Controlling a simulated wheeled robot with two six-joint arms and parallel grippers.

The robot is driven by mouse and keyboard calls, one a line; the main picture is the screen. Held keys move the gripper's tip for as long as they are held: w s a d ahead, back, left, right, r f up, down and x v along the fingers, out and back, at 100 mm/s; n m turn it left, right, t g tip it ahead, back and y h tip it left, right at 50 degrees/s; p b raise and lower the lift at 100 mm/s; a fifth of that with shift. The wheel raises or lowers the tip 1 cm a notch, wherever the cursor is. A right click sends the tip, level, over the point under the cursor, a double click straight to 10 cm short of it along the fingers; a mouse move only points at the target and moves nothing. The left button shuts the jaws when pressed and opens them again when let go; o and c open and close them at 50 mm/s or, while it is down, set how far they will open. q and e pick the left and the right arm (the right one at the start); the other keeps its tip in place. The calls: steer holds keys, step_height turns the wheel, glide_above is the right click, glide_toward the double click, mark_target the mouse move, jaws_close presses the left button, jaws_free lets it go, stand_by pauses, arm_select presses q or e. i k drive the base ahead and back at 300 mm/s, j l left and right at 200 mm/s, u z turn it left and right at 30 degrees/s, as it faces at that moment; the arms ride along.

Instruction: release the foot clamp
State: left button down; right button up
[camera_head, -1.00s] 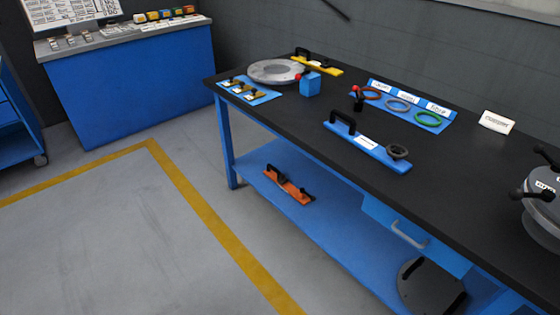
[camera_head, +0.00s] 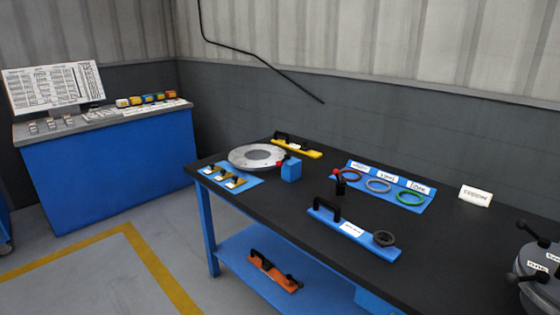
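No part is clearly marked as the foot clamp, so I cannot tell which it is. A blue block (camera_head: 291,172) with a red knob stands against the edge of a grey flanged disc (camera_head: 262,156) at the bench's far left end. A small black post with a red top (camera_head: 340,184) stands beside the ring tray. A grey round shell (camera_head: 538,290) with black handles is cut off at the right edge. Neither of my grippers is in view.
The black-topped bench (camera_head: 440,232) also holds a blue handled tool (camera_head: 352,233), a yellow handled tool (camera_head: 299,148), a ring tray (camera_head: 415,209) and a white label card (camera_head: 475,196). An orange tool (camera_head: 273,271) lies on the lower shelf. A blue console (camera_head: 110,172) stands left. Floor between is clear.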

mark_target(279, 163)
steer(key=i+j+z, duration=0.25)
steer(key=i+j, duration=0.2)
steer(key=i+j+z, duration=0.25)
steer(key=i+j, duration=0.2)
steer(key=i+j+z, duration=0.2)
steer(key=i+j, duration=0.15)
steer(key=j, duration=0.35)
